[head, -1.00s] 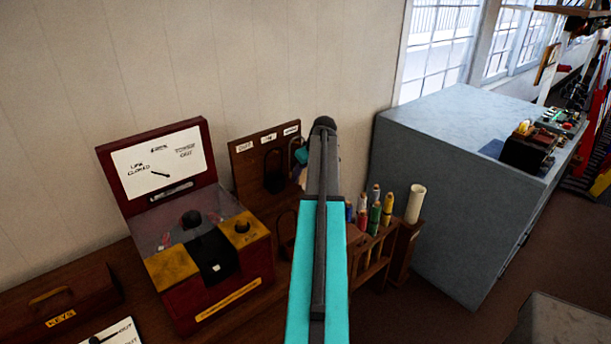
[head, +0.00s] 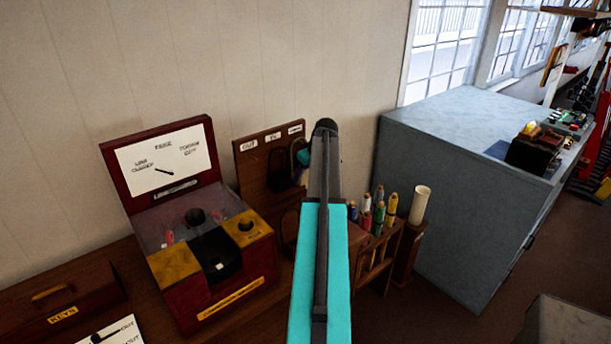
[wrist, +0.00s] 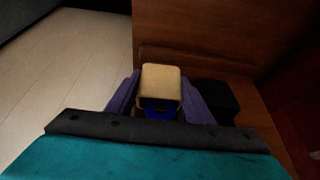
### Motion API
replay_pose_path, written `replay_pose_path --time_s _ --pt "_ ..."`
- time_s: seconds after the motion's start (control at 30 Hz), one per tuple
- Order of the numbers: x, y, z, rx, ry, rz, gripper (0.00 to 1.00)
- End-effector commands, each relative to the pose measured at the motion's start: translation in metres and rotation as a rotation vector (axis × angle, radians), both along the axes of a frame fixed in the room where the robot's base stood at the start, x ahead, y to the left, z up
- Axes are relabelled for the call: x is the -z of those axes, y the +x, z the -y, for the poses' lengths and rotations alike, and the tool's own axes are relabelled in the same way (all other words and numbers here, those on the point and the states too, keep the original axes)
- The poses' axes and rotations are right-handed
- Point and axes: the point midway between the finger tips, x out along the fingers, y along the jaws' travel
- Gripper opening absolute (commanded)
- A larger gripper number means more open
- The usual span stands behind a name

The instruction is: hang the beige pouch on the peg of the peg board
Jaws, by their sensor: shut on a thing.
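In the wrist view the beige pouch (wrist: 161,80) sits between the two purple fingers of my gripper (wrist: 160,92), which is shut on it. A blue patch shows just below the beige part. The brown peg board (wrist: 215,35) fills the area beyond the pouch. In the head view the peg board (head: 251,180) stands against the wall with small white labels along its top and dark hanging shapes on its face. My arm hides its right part, the pouch and most of my gripper. I cannot tell whether the pouch touches the board or a peg.
A red and yellow instrument box (head: 205,265) stands left of the peg board. A rack of coloured rolls (head: 378,235) and a pale tube (head: 419,205) are to the right, before a large grey cabinet (head: 450,190). A dark block (wrist: 217,98) sits right of my fingers.

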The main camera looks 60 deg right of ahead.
Motion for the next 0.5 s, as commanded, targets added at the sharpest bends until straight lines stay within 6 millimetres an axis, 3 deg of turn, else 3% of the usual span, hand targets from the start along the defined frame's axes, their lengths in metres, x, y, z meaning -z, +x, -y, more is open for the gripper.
replay_pose_path --time_s 0.27,0.3,0.4,0.5 --pt "-0.0008 0.0001 0.0002 0.000 0.000 0.001 0.21" --pt "-0.0008 0.0001 0.0002 0.000 0.000 0.001 0.49" --pt "-0.0008 0.0000 0.0002 0.000 0.000 0.001 0.66" --pt "-0.0006 0.0000 0.0002 0.000 0.000 0.001 0.69"
